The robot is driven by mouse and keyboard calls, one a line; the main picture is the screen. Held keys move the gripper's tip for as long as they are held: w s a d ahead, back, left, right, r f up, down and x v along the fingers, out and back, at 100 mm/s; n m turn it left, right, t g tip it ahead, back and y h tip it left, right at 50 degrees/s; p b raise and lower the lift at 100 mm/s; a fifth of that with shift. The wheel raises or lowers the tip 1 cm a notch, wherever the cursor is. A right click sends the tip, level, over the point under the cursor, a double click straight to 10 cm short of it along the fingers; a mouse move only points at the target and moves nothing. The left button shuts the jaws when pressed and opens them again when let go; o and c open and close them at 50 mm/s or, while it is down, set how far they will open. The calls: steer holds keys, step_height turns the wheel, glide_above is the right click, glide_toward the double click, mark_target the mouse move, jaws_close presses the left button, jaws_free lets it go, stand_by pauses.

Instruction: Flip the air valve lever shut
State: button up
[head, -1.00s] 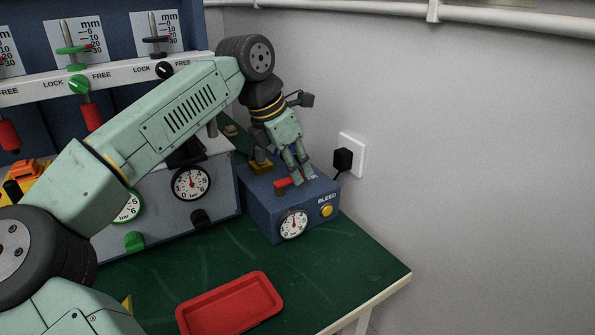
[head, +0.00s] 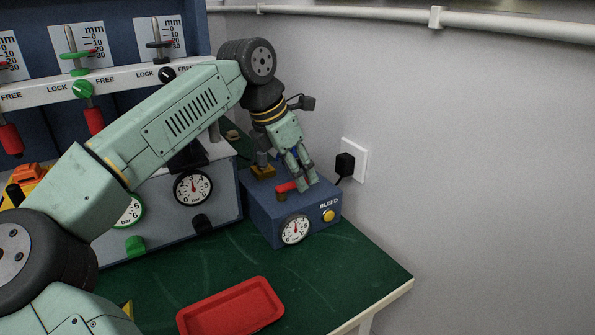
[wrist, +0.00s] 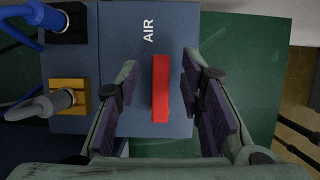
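The air valve lever (head: 287,187) is a red bar on top of a blue box (head: 262,212). In the wrist view the lever (wrist: 160,88) lies lengthwise between my two fingers, beside the white word AIR. My gripper (head: 309,187) reaches down over the box top from above. In the wrist view my gripper (wrist: 160,82) is open, with a finger on each side of the lever and a visible gap on both sides. The fingers hide part of the box top in the head view.
The box front has a gauge (head: 295,229) and a yellow BLEED button (head: 328,215). A brass-coloured fitting (wrist: 69,97) with a grey plug is left of the lever. A red tray (head: 232,306) lies on the green table. A wall socket (head: 354,160) is close behind.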

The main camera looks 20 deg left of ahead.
mark_target(278, 188)
steer(key=v, duration=1.1)
steer(key=shift+r, duration=0.35)
steer(key=shift+s+a+f, duration=0.1)
steer(key=shift+s+a, duration=0.05)
